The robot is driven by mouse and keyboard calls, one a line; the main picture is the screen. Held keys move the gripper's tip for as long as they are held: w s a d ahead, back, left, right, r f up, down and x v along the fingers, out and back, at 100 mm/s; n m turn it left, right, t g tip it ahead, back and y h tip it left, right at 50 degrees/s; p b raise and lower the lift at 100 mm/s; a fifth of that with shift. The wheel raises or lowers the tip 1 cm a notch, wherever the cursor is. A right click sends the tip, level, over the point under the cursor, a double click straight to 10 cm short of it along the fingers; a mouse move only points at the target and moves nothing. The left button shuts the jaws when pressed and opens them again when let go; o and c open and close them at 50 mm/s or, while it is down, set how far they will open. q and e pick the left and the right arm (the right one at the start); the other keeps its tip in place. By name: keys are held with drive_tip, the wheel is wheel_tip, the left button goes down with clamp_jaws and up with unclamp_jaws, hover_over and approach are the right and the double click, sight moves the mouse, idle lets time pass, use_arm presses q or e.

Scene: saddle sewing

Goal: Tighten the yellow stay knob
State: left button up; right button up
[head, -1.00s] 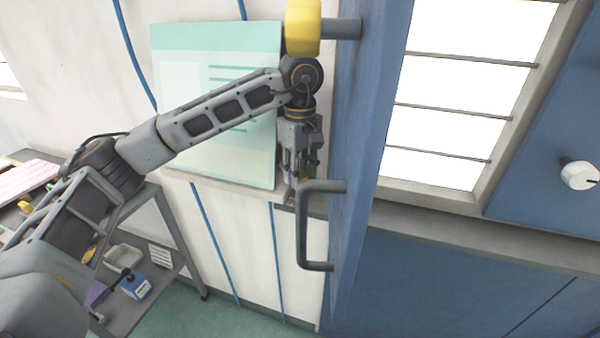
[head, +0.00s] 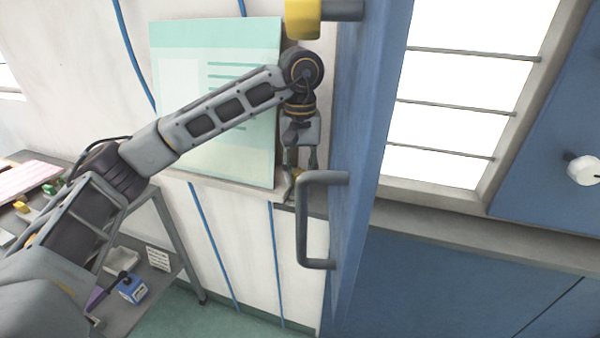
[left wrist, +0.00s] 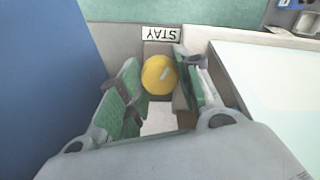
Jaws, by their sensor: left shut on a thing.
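The yellow stay knob (left wrist: 158,75) is round with a pale mark on its face. In the left wrist view it sits just below an upside-down STAY label (left wrist: 160,34), between the green pads of my left gripper (left wrist: 160,82). My left gripper is shut on the knob. In the head view this gripper (head: 299,172) points down beside the blue door's edge, and the knob is mostly hidden there. My right gripper is in neither view.
The blue door (head: 372,130) with a grey handle (head: 303,220) stands close right of my left gripper. A yellow cylinder (head: 302,18) on a grey bar is above it. A pale green board (head: 215,100) is left. A shelf cart (head: 170,235) stands lower left.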

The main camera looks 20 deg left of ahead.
use_arm(q)
drive_tip(key=m, duration=0.3)
drive_tip(key=m+b, duration=0.1)
drive_tip(key=m, duration=0.3)
drive_tip(key=shift+r, duration=0.1)
drive_tip(key=m, duration=0.3)
drive_tip(key=shift+m, duration=1.4)
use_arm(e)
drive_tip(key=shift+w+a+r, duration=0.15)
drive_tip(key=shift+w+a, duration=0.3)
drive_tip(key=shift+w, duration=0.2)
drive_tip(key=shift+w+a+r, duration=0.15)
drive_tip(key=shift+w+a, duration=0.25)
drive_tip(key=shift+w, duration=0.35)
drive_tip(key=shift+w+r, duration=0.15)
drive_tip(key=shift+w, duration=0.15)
